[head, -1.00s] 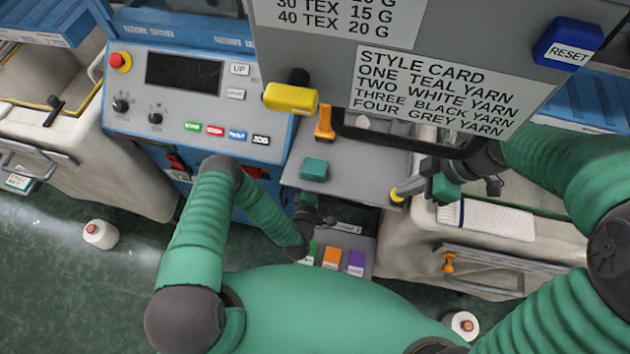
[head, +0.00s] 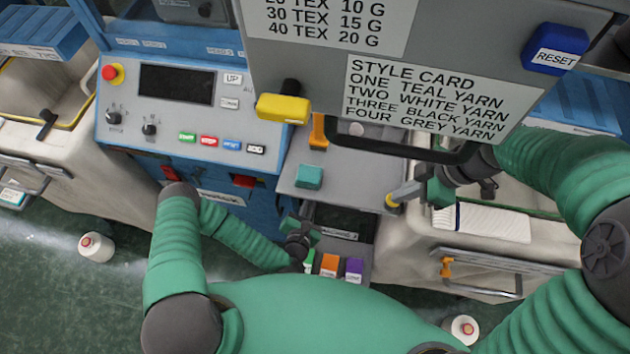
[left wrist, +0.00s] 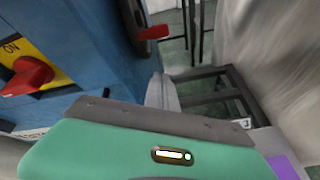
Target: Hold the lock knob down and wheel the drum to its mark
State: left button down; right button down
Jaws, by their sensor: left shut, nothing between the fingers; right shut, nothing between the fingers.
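My right gripper (head: 398,195) is shut at the right edge of the grey shelf. Its grey tip is at or against a small yellow ring-like part (head: 390,202); I cannot tell whether they touch, or whether this is the lock knob. My left gripper (head: 297,240) is shut, low in front of the machine, just above the coloured blocks. In the left wrist view its green housing (left wrist: 150,150) fills the bottom and its fingertips are hardly visible. I cannot pick out the drum or its mark with certainty.
A teal block (head: 308,177) sits on the grey shelf (head: 340,180). Green, orange (head: 329,264) and purple (head: 354,269) blocks stand below. A yellow handle (head: 283,108) and the style card panel (head: 430,100) overhang. A red switch (left wrist: 30,78) and red lever (left wrist: 153,33) are on the blue cabinet.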

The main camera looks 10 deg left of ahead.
pick_arm(q)
jog(key=w+n+g, duration=0.1)
jog(key=w+n, duration=0.4)
jog(key=w, duration=0.4)
jog(key=shift+d, duration=0.45)
jog(key=shift+r, duration=0.1)
jog(key=shift+r, duration=0.65)
